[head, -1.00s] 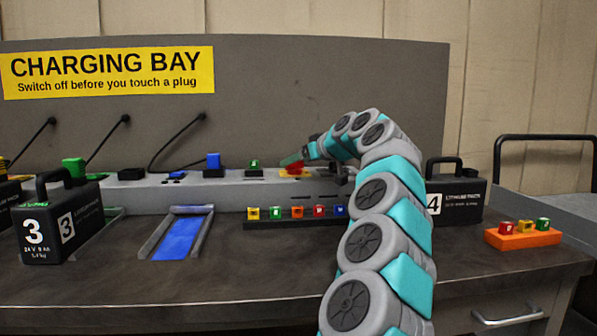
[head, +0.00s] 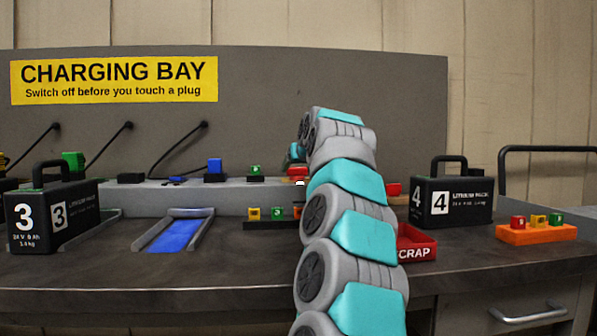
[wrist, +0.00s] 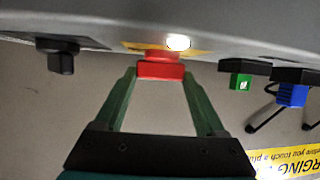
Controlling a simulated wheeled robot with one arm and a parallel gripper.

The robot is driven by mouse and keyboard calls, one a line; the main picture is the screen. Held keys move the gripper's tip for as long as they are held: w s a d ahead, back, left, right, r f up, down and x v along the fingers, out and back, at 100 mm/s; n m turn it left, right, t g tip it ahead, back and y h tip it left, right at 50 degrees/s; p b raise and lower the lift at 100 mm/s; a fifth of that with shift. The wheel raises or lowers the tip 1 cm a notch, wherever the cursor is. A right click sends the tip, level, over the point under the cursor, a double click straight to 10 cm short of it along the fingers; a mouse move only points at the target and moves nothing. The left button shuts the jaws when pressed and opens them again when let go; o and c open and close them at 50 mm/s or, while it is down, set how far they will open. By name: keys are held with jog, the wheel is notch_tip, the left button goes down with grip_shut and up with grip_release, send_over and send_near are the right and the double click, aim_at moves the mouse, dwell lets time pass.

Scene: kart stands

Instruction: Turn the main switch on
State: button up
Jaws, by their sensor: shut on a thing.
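The main switch is a red handle (wrist: 160,69) on a yellow plate (wrist: 203,47) on the grey charger ledge. In the wrist view, which is upside down, the green fingers of my gripper (wrist: 160,76) stand on both sides of the red handle and are shut on it. A bright white lamp (wrist: 178,42) glows on the plate beside the handle. In the head view the red handle (head: 298,171) shows just left of my arm, with the white lamp under it. My gripper (head: 295,155) is mostly hidden there behind my arm.
A black knob (wrist: 61,60) and a green plug (wrist: 240,82) flank the switch in the wrist view. Battery 3 (head: 80,212) and battery 4 (head: 470,195) stand on the bench. A red scrap bin (head: 418,244) is right of my arm. An orange block (head: 537,234) holds small plugs.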

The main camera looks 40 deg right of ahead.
jog(key=o, duration=1.3)
jog(key=shift+v, duration=3.9)
